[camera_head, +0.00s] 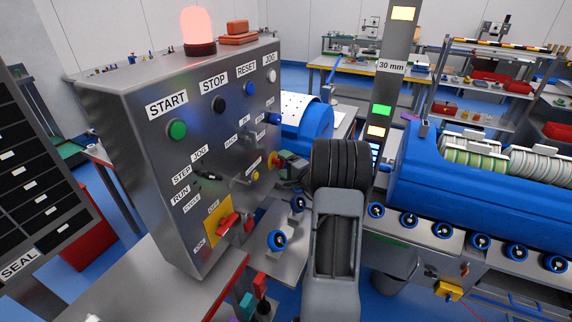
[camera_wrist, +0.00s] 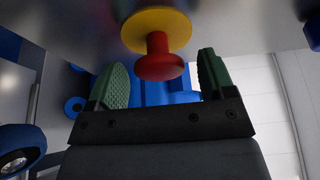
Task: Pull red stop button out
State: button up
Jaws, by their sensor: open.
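The red stop button (camera_wrist: 158,62) is a mushroom knob on a short stem in front of a round yellow plate (camera_wrist: 156,30). In the head view the yellow plate (camera_head: 273,159) is at the right edge of the grey control panel, and my gripper partly hides the button. My gripper (camera_head: 287,170) is close in front of it there. In the wrist view my gripper (camera_wrist: 162,66) is open, with one green finger on each side of the red knob. Gaps show between the knob and both fingers, so neither appears to touch it.
The control panel (camera_head: 150,190) also carries a green START button (camera_head: 177,129), a black STOP button (camera_head: 218,104), blue buttons, selector switches and a red rotary handle (camera_head: 229,221) on yellow. A blue machine with rollers (camera_head: 470,215) stands at right. A glowing red lamp (camera_head: 198,28) tops the panel.

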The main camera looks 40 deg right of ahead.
notch_tip(320, 180, up, 3)
jog(key=shift+r+b, duration=0.1)
jog(key=shift+b, duration=0.2)
jog(key=s+a+r+b, duration=0.3)
jog(key=s+a+r, duration=0.3)
jog(key=s+r, duration=0.3)
jog(key=shift+s+a+r+b, duration=0.2)
jog(key=shift+s+r+b, duration=0.2)
jog(key=shift+s, duration=1.35)
